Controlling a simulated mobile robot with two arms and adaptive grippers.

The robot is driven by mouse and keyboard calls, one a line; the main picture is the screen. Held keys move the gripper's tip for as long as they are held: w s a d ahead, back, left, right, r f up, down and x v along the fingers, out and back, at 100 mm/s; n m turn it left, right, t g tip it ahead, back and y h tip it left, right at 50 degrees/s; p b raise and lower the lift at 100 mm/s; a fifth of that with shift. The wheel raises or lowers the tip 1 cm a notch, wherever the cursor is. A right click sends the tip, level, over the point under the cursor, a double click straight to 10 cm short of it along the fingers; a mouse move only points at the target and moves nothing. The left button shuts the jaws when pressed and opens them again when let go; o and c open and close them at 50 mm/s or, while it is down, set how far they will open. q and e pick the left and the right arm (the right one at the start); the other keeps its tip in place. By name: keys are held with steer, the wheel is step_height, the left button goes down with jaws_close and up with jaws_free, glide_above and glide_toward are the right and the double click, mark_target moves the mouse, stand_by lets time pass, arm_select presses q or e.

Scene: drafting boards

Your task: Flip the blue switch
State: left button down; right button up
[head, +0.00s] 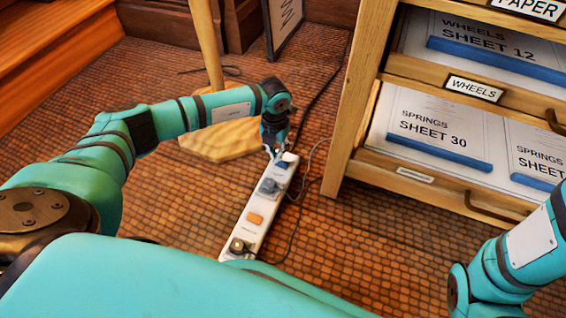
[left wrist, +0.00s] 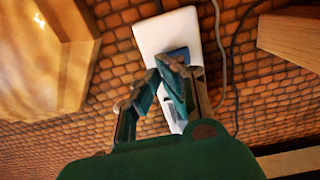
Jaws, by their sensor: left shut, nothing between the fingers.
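A white power strip (head: 248,232) lies on the tiled floor. The blue switch (head: 284,164) is at its far end, partly hidden by my left gripper (head: 276,152). In the left wrist view the blue switch (left wrist: 181,53) shows just beyond the fingertips of my left gripper (left wrist: 172,66), near the end of the white strip (left wrist: 160,33). The left fingers are shut and empty, pointing down at the switch. They look very close to it; I cannot tell whether they touch. My right arm shows at the lower right, but its gripper is out of view.
An orange switch (head: 255,218) sits on the strip between a grey plug (head: 267,187) and a dark plug (head: 238,246). Cables run along the strip's right side. A wooden stand base (head: 222,146) is left of the gripper. A wooden drawer cabinet (head: 352,120) stands at right.

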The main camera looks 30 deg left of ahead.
arm_select(q)
steer(key=shift+f+b, duration=0.7)
steer(key=shift+f, duration=0.55)
stand_by(0.5)
steer(key=shift+r, duration=0.15)
step_height(320, 180, up, 7)
steer(key=p, duration=0.7)
stand_by(0.5)
